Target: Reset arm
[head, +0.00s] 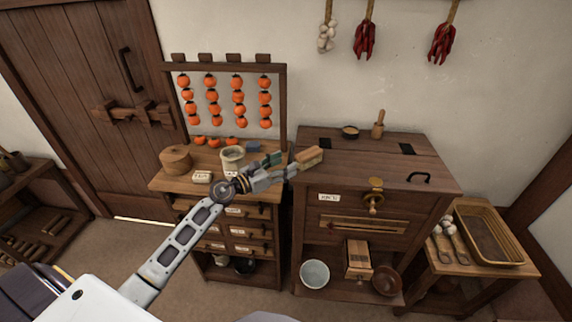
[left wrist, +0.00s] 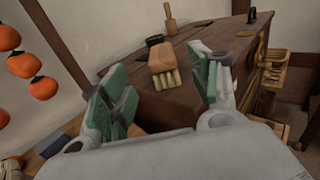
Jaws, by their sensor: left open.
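My left gripper (head: 279,166) is over the gap between the drawer chest and the wooden quern cabinet, with its arm coming in from the lower left. In the left wrist view its two green-padded fingers (left wrist: 160,82) stand wide apart, with nothing held between them. A wooden brush with pale bristles (head: 309,157) lies on the cabinet's near left top corner, just beyond the fingertips. In the left wrist view the brush (left wrist: 163,68) shows between the fingers, apart from them. My right gripper is not in view.
The drawer chest (head: 178,187) bears a lidded round box (head: 175,159), a pale crock (head: 232,158) and a rack of hanging persimmons (head: 238,97). The cabinet top (head: 362,163) has a small bowl and a wooden pestle (head: 378,124). A tray (head: 490,235) stands on the right table.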

